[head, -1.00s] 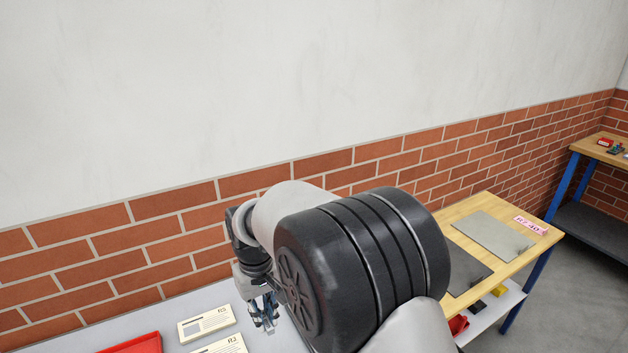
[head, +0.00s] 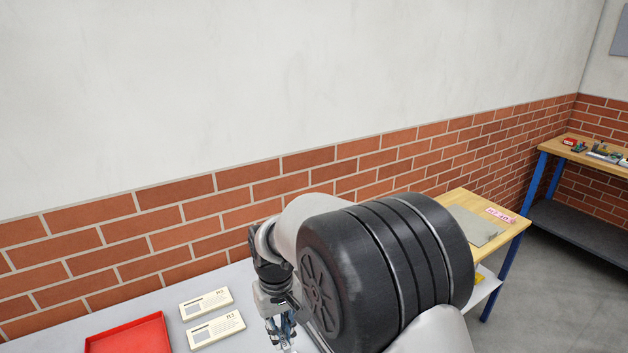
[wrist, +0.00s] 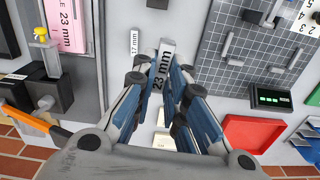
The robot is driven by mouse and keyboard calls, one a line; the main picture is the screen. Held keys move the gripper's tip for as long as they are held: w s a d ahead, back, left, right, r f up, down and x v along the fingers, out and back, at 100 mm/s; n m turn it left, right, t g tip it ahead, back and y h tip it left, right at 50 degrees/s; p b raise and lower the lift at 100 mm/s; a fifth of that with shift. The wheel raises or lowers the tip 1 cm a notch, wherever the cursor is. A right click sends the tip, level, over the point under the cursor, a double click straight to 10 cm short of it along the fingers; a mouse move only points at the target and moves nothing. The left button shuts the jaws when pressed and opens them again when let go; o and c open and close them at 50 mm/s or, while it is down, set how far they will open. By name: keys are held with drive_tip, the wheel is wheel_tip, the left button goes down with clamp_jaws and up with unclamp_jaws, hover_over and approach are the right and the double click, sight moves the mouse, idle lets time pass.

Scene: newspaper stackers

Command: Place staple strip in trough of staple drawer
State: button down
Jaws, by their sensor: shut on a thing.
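My gripper (wrist: 164,84) is shut on the staple strip (wrist: 165,53), a grey bar with "23 mm" printed on its label. The strip stands out beyond the blue-padded fingers in the wrist view. My gripper also shows in the head view (head: 281,328), low over the grey bench top, partly hidden by my arm. I cannot make out the strip in the head view.
A red tray (wrist: 252,134) and a green digital display (wrist: 271,98) lie right in the wrist view, near a gridded mat (wrist: 240,65). A pink "23 mm" box (wrist: 66,25) is at left. The head view shows two cream cards (head: 206,304) and a wooden-topped table (head: 513,229).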

drive_tip(key=s+d+f+m+b, duration=0.1)
drive_tip(key=d+f, duration=0.1)
drive_tip(key=d, duration=0.5)
drive_tip(key=s+d+f+m+b, duration=0.1)
drive_tip(key=s+d+f+m, duration=0.1)
drive_tip(key=d, duration=0.5)
drive_tip(key=s+d+f+m+b, duration=0.1)
drive_tip(key=s+d+f+m, duration=0.1)
drive_tip(key=d, duration=0.5)
drive_tip(key=shift+s+d+f, duration=0.1)
drive_tip(key=shift+d+f, duration=0.05)
drive_tip(key=shift+f, duration=0.25)
